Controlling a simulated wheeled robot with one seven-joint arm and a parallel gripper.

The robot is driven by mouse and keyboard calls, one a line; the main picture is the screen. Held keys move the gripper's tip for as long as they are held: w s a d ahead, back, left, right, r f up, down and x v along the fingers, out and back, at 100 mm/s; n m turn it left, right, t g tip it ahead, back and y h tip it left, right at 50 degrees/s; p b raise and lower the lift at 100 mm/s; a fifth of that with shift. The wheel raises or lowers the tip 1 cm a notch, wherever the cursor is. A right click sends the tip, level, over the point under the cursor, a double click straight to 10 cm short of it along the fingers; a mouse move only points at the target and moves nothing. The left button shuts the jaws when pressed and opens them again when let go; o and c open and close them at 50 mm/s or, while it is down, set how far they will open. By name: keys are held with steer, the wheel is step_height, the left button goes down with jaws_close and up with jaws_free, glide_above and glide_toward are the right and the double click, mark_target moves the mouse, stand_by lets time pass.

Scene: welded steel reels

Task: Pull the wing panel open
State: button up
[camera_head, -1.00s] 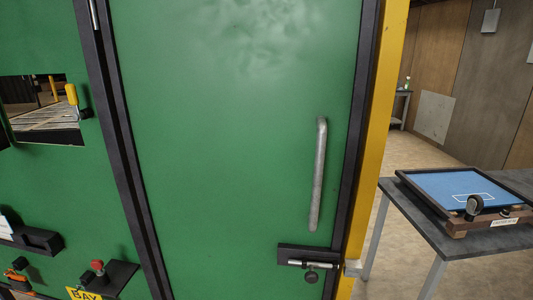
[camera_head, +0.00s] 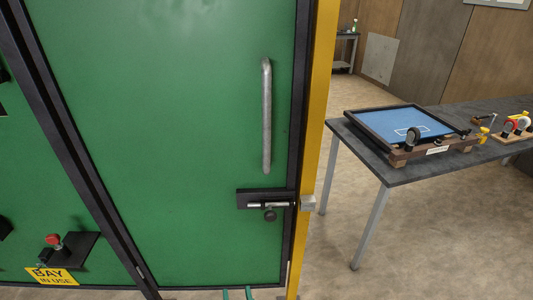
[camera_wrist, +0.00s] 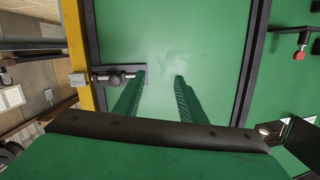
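The green wing panel (camera_head: 185,130) stands shut in its dark frame beside the yellow post (camera_head: 318,120). A grey vertical bar handle (camera_head: 266,115) is fixed near its right edge. Below the handle is a slide bolt (camera_head: 268,205) on a black plate, facing a small metal keeper (camera_head: 307,202) on the post. I cannot tell if the bolt reaches into the keeper. My gripper (camera_wrist: 159,75) is open and empty, its two green fingers apart before the panel. Its tips show at the bottom of the head view (camera_head: 238,293). The bolt also shows in the wrist view (camera_wrist: 115,78); the handle does not.
A grey table (camera_head: 400,170) stands right of the post, bearing a blue-topped tray (camera_head: 400,125) and small fixtures. A red knob on a shelf (camera_head: 54,240) and a yellow "BAY IN USE" sign (camera_head: 52,276) are at lower left. The floor (camera_head: 440,245) in front of the table is clear.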

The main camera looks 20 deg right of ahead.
steer(key=w+d+r, duration=0.5)
steer(key=w+r, duration=0.4)
steer(key=r, duration=0.1)
steer(key=n+t, duration=0.2)
glide_toward(267, 90)
steer(key=w, duration=0.3)
steer(key=w+d, duration=0.1)
steer(key=w, duration=0.6)
steer(key=shift+w+d+r, duration=0.1)
steer(key=shift+w+d, duration=0.1)
steer(key=shift+w, duration=0.1)
steer(key=shift+w+d, duration=0.25)
steer(key=shift+w+a, duration=0.1)
steer(key=shift+a, duration=0.2)
steer(key=shift+d, duration=0.1)
jaws_close()
